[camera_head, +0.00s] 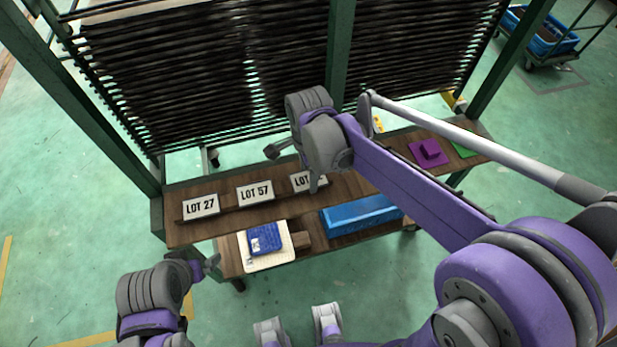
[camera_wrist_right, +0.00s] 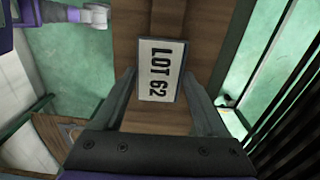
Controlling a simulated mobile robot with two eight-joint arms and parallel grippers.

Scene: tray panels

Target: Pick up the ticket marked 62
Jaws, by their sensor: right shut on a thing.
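The white ticket marked LOT 62 (camera_wrist_right: 161,70) is in the middle of the right wrist view, its lettering turned sideways. My right gripper (camera_wrist_right: 160,82) is shut on it, with one finger at each side edge. In the head view this ticket (camera_head: 301,182) is at the right end of a row on the wooden shelf, its number partly covered by my right gripper (camera_head: 312,172). The tickets marked LOT 27 (camera_head: 201,206) and LOT 57 (camera_head: 255,193) stand to its left. My left gripper (camera_head: 206,267) is in front of the shelf's left end, away from the tickets; its jaw opening is unclear.
The lower shelf has a blue book-like item (camera_head: 265,239) on a cream board (camera_head: 252,263) and a long blue box (camera_head: 361,214). A purple item (camera_head: 429,150) lies on the upper shelf's right. A rack of dark rods (camera_head: 190,80) and green posts (camera_head: 340,45) stand behind.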

